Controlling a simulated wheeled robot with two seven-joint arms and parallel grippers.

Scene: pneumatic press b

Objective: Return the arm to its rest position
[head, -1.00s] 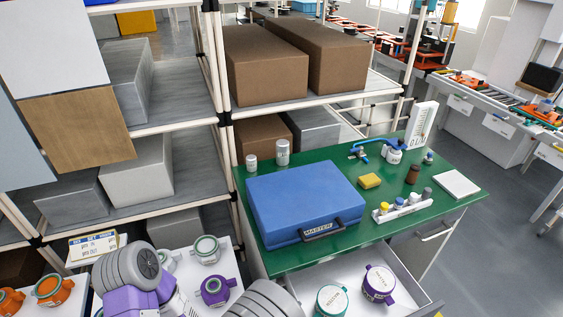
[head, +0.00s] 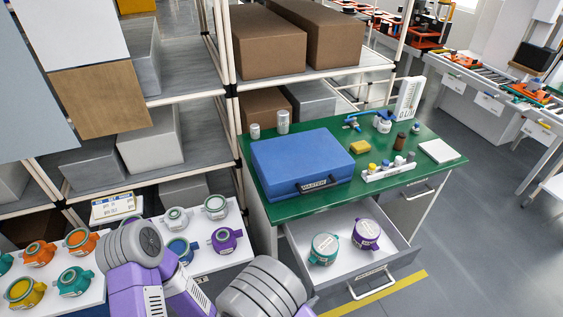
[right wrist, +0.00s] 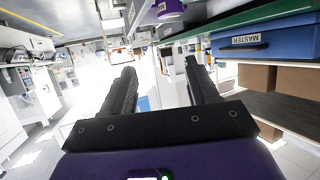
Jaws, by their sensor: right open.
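My right gripper (right wrist: 163,85) shows in the right wrist view with its two dark fingers apart and nothing between them. In the head view, grey and purple links of my arm (head: 150,265) fill the bottom, in front of the white surface and beside the open drawer; no fingertips can be made out there. My left gripper is not in view.
The open drawer (head: 375,271) holds a teal round part (head: 324,249) and a purple one (head: 366,233). A blue case (head: 300,160) lies on the green worktop (head: 335,199). Several coloured parts stand on the white surface (head: 240,258) at left. Grey floor (head: 480,230) is clear at right.

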